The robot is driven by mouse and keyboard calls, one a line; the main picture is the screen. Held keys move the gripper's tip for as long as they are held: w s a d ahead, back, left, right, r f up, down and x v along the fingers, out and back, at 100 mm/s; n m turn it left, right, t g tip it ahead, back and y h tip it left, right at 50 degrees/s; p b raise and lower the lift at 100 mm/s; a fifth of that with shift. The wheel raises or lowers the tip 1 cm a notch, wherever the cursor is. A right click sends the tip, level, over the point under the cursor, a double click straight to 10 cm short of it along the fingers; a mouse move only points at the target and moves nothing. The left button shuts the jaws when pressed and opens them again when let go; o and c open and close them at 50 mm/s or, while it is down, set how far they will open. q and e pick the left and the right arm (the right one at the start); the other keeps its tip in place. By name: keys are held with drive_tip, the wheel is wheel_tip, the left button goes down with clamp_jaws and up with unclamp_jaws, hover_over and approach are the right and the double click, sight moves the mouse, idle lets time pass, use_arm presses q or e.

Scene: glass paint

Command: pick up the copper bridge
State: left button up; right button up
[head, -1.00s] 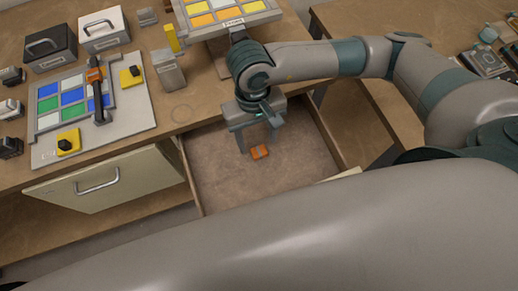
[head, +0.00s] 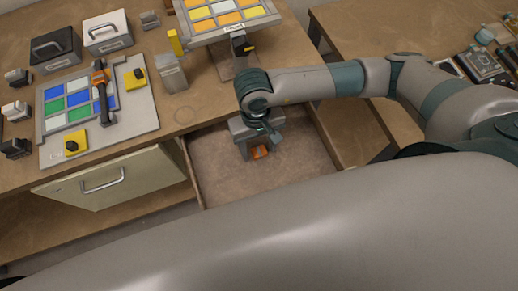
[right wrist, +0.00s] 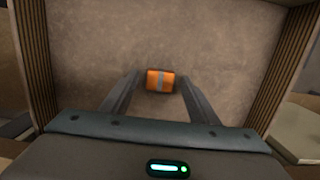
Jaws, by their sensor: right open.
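The copper bridge (head: 259,152) is a small orange piece with a grey band across its middle. It lies on the floor of the open drawer (head: 215,172). In the right wrist view the copper bridge (right wrist: 160,80) sits between and just beyond the tips of my right gripper. My right gripper (head: 258,155) is inside the drawer, pointing down, with its fingers apart on either side of the bridge. In the right wrist view the open fingers (right wrist: 160,84) hold nothing. Whether the fingertips touch the drawer floor I cannot tell. My left gripper is not in view.
Drawer walls stand close around my right gripper, one of them at the right in the wrist view (right wrist: 287,65). On the bench are a grey board (head: 140,120) with coloured glass, a black box (head: 55,48), a white box (head: 107,32) and a tilted yellow-and-orange panel (head: 228,18).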

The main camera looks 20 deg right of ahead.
drive_tip(key=c, duration=1.1)
drive_tip(key=shift+c, duration=0.2)
drive_tip(key=shift+r, duration=0.15)
